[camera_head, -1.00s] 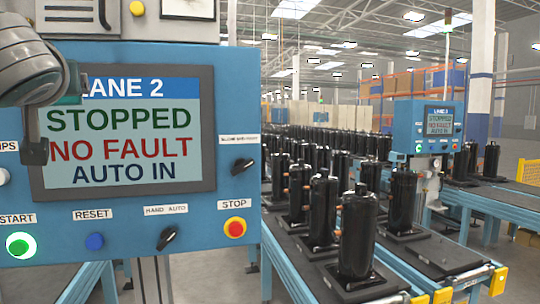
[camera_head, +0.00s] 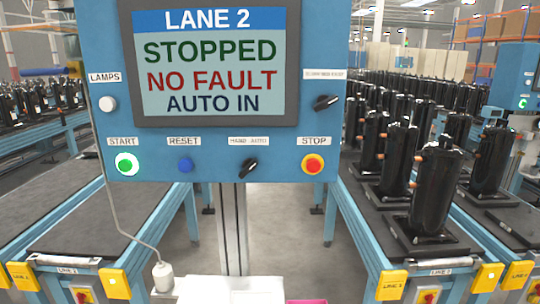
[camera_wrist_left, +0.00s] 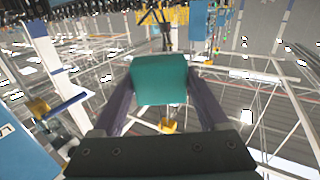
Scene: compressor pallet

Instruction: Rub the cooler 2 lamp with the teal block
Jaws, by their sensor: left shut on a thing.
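The teal block (camera_wrist_left: 160,78) is in the left wrist view, held between the two dark fingers of my left gripper (camera_wrist_left: 160,90). Only ceiling beams and blurred structures show behind the block, and I see it touching nothing but the fingers. My left gripper and the block are out of the head view, and my right gripper is in neither view. No lamp labelled cooler 2 can be made out. The blue lane 2 panel (camera_head: 220,166) fills the upper middle of the head view, its top cut off by the frame.
The panel carries a screen (camera_head: 215,75), a lit green start button (camera_head: 126,163), a blue reset button (camera_head: 185,165) and a red stop button (camera_head: 312,164). Black compressors (camera_head: 432,190) stand on the right conveyor. The near left conveyor (camera_head: 95,210) is bare.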

